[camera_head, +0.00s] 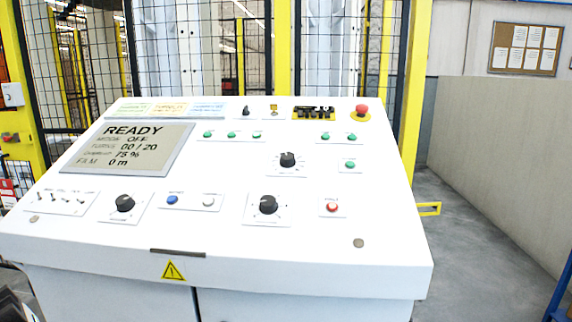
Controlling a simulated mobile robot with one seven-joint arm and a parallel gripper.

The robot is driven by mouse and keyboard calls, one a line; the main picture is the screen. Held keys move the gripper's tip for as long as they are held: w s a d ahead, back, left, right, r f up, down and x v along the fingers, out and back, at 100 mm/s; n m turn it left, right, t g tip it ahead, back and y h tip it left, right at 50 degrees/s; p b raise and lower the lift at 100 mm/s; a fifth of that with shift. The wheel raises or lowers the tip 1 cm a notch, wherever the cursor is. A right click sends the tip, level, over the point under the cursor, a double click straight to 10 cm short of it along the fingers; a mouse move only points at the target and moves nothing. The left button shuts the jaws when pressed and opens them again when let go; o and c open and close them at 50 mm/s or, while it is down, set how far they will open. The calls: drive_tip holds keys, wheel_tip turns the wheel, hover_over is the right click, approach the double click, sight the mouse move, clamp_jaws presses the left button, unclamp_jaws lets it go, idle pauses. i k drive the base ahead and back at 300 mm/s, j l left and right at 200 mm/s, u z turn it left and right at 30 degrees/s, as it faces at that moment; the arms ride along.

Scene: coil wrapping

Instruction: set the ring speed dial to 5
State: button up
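A white sloped control panel (235,238) fills the middle of the view. It carries three large black dials on white plates: one at the lower left (124,203), one at the lower middle (267,205) and one higher up to the right (287,160). Their printed labels and scales are too small to read, so I cannot tell which is the ring speed dial or its setting. The grey screen (125,150) reads READY, 00 / 20, 75 % and 0 m.
A red emergency stop (362,110) sits at the panel's top right. Green buttons (230,135), a red button (332,206), a blue button (172,200) and several toggle switches (65,198) surround the dials. Yellow-framed mesh fencing (185,50) stands behind. Grey floor (470,240) is open at right.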

sight(287, 160)
drive_tip(key=j+z, duration=0.25)
drive_tip(key=j, duration=0.4)
drive_tip(key=j+z, duration=0.25)
drive_tip(key=j, duration=0.35)
drive_tip(key=k+j+z, duration=0.1)
drive_tip(key=j+z, duration=0.2)
drive_tip(key=j, duration=0.35)
drive_tip(key=j+z, duration=0.3)
drive_tip(key=j, duration=0.6)
drive_tip(key=i+j, duration=0.15)
drive_tip(key=i, duration=0.2)
drive_tip(key=i+j, duration=0.15)
drive_tip(key=i, duration=0.25)
